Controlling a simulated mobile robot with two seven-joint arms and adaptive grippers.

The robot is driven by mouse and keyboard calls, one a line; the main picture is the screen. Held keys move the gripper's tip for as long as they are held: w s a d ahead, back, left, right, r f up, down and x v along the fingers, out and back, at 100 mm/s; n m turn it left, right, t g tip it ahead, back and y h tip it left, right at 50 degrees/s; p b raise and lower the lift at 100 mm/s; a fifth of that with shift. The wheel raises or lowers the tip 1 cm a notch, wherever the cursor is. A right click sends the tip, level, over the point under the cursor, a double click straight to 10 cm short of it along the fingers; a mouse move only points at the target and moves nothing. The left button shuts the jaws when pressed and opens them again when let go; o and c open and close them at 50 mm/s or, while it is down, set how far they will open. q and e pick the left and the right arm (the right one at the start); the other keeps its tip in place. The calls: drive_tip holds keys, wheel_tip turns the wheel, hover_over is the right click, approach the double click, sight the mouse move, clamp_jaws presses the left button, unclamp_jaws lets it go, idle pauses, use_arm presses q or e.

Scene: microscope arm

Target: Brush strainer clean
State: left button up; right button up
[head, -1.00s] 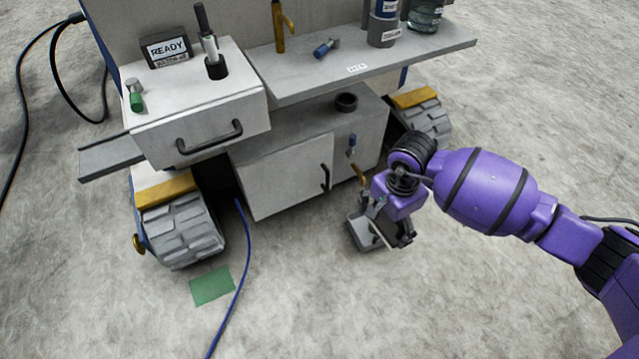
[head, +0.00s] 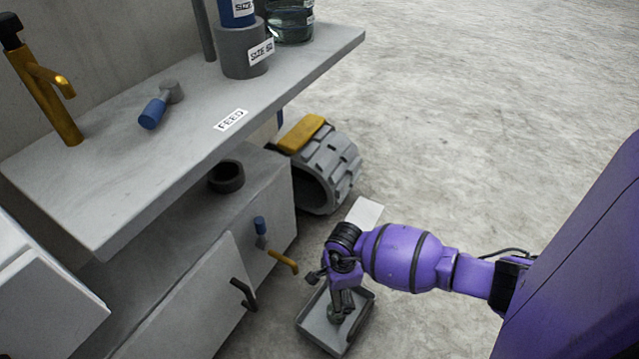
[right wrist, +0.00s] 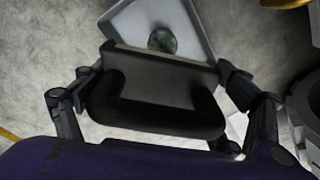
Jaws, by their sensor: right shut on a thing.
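My right gripper (head: 341,312) is low, over a shallow grey tray (head: 312,320) on the floor beside the cabinet. In the right wrist view, the gripper (right wrist: 160,105) is shut on a dark, blocky thing (right wrist: 165,82) between its fingers. I cannot tell whether this is the strainer or a brush. Beyond it, the tray (right wrist: 198,28) shows a round, dark green patch (right wrist: 162,40) inside. I cannot tell whether the held thing touches the tray. A small blue-handled tool (head: 155,110) with a grey head lies on the shelf. My left gripper is not in view.
The shelf (head: 110,205) overhangs a cabinet (head: 190,305) with a black handle (head: 243,294). A yellow spout (head: 283,262) sticks out near the tray. A treaded wheel (head: 335,175) and a white sheet (head: 365,211) are behind my arm. The floor at the upper right is clear.

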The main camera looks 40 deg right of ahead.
drive_tip(key=shift+w+d+f, duration=0.15)
drive_tip(key=shift+w+f, duration=0.15)
drive_tip(key=shift+f, duration=0.15)
drive_tip(key=shift+s+f+b, duration=0.2)
drive_tip(key=shift+f+b, duration=0.6)
drive_tip(key=shift+b, duration=0.05)
wheel_tip(320, 180, down, 4)
drive_tip(key=b, duration=0.3)
drive_tip(key=shift+r, duration=0.2)
drive_tip(key=shift+w+f, duration=0.1)
drive_tip(key=shift+f, duration=0.15)
drive_tip(key=shift+f+b, duration=0.1)
drive_tip(key=shift+b, duration=0.2)
drive_tip(key=shift+f+b, duration=0.3)
drive_tip(key=shift+f, duration=0.05)
